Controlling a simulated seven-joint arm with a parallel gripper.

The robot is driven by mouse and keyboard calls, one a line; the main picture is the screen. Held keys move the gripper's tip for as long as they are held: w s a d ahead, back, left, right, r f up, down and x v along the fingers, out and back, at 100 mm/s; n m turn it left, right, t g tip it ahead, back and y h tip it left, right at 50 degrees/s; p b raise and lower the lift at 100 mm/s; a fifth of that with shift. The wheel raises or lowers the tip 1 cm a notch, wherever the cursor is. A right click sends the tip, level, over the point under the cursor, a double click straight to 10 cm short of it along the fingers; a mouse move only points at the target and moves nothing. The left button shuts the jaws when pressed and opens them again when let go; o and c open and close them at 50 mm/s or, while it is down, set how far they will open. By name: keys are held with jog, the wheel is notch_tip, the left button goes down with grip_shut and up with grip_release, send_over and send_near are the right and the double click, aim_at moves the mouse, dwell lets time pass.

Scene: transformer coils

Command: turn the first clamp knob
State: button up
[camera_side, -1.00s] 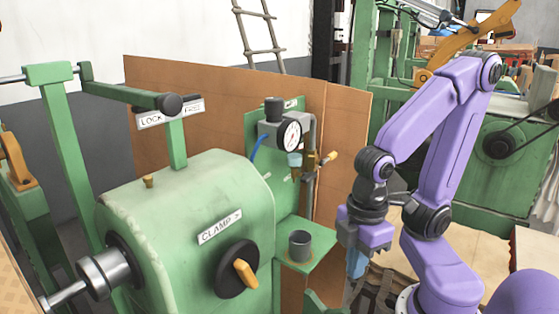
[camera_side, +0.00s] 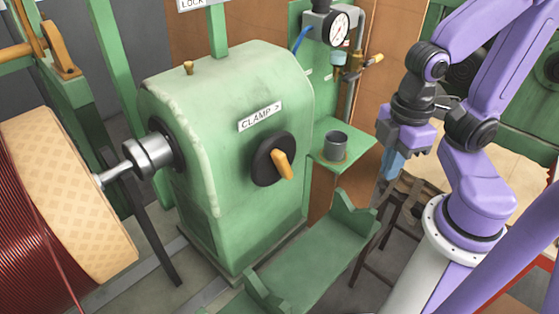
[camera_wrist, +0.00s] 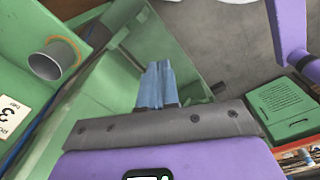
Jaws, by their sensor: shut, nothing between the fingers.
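The clamp knob is a black round disc with an orange handle (camera_side: 283,164). It sits on the front of the green machine housing (camera_side: 235,90), below a white "CLAMP >" label (camera_side: 260,116). The orange handle points down and slightly right. My gripper (camera_side: 391,166) is to the right of the knob, well apart from it, pointing down beyond the small green shelf. Its blue fingers (camera_wrist: 157,84) are together and hold nothing in the wrist view. The knob does not show in the wrist view.
A grey metal cup (camera_side: 335,145) stands on the green shelf (camera_side: 355,148) between the housing and my gripper. A pressure gauge (camera_side: 339,26) is above it. A green cradle (camera_side: 320,235) lies low in front. A large copper-wound coil (camera_side: 40,215) is at the left.

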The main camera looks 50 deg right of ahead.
aim_at(278, 154)
jog(key=o, duration=0.5)
jog(key=shift+o, duration=1)
jog(key=w+a+r+m+h, duration=0.2)
jog(key=w+a+r+m, duration=0.4)
jog(key=w+a, duration=0.5)
notch_tip(278, 154, up, 3)
jog(key=shift+w+a+f, duration=0.1)
jog(key=shift+w+a, duration=0.15)
jog(key=w+a+r+m+h, duration=0.2)
jog(key=w+a+r+m, duration=0.1)
jog(key=a+r+m, duration=0.45)
jog(key=shift+n, duration=0.45)
jog(key=x, duration=1.6)
jog(key=shift+d+f, duration=0.15)
jog(key=shift+f, duration=0.15)
grip_shut()
